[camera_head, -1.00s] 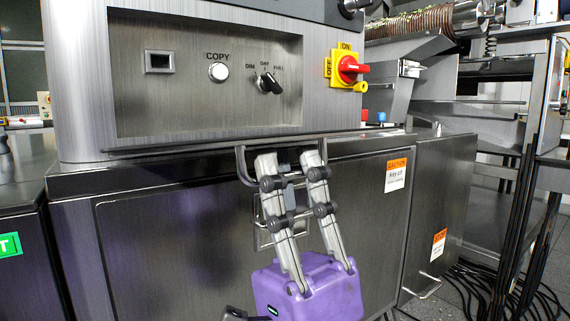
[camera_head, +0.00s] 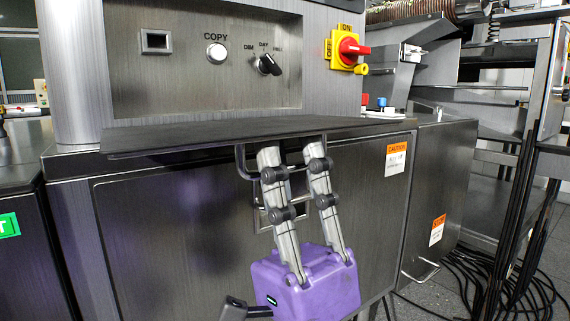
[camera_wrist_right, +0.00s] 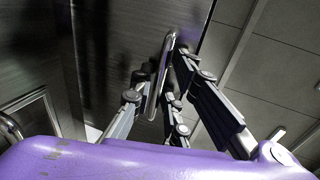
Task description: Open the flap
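The flap (camera_head: 200,135) is a dark, wide plate jutting out below the control panel in the head view, with its upper face showing. A metal loop handle (camera_head: 242,164) hangs under its front edge, and the handle also shows in the wrist view (camera_wrist_right: 170,47). My right gripper (camera_head: 292,152), with a purple body and grey fingers, reaches up from below to the handle. Its fingers are apart, one on each side of the handle in the wrist view (camera_wrist_right: 160,72). Whether they clamp it is unclear. My left gripper is not in view.
The control panel with a white COPY button (camera_head: 217,53), a black dial (camera_head: 268,65) and a red-yellow switch (camera_head: 349,49) is above the flap. Dark cabinet doors (camera_head: 160,230) are below. Cables (camera_head: 480,290) lie on the floor at right.

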